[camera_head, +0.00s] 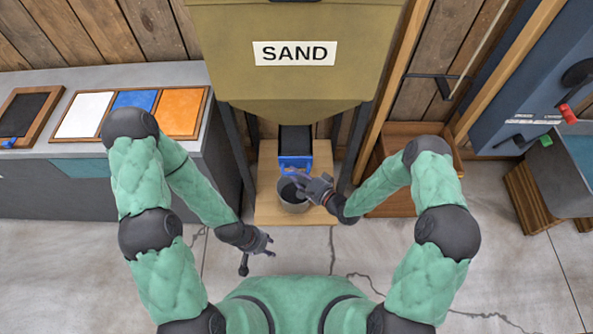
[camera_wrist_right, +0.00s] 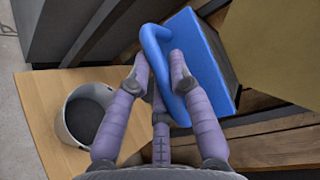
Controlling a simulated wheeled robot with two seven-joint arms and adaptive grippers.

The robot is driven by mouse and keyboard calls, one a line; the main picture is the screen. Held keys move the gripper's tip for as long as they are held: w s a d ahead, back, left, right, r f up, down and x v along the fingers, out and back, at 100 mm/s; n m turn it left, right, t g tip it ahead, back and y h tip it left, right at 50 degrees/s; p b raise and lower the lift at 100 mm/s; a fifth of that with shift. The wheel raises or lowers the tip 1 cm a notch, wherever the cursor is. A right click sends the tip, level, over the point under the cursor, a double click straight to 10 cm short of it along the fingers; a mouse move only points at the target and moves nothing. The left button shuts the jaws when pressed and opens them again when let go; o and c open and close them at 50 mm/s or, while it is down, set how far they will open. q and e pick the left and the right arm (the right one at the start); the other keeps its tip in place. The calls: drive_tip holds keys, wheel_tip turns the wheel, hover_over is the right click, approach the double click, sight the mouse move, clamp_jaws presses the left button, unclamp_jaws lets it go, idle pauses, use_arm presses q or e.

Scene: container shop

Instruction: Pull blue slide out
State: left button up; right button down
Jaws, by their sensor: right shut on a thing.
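The blue slide (camera_head: 294,164) sits at the bottom outlet of the SAND hopper (camera_head: 290,85). In the right wrist view the blue slide (camera_wrist_right: 208,62) has a curved handle bar (camera_wrist_right: 152,42) on its front. My right gripper (camera_head: 301,181) is at the slide's handle. The right wrist view shows its fingers (camera_wrist_right: 160,70) closed around the bar. My left gripper (camera_head: 258,253) is open and empty, low over the floor to the left of the wooden board.
A grey bucket (camera_head: 293,207) stands on the wooden board (camera_head: 268,212) below the slide. It also shows in the right wrist view (camera_wrist_right: 68,120). Dark posts flank the hopper outlet. A wooden crate (camera_head: 398,140) stands to the right, a grey counter (camera_head: 222,130) to the left.

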drive_tip(key=s, duration=0.6)
drive_tip(key=shift+s+p, duration=0.2)
drive_tip(key=shift+p, duration=0.1)
drive_tip(key=shift+a+f, duration=0.1)
drive_tip(key=shift+f, duration=0.05)
drive_tip(key=c, duration=1.1)
unclamp_jaws()
drive_tip(key=shift+s, duration=0.1)
drive_tip(key=v, duration=1.2)
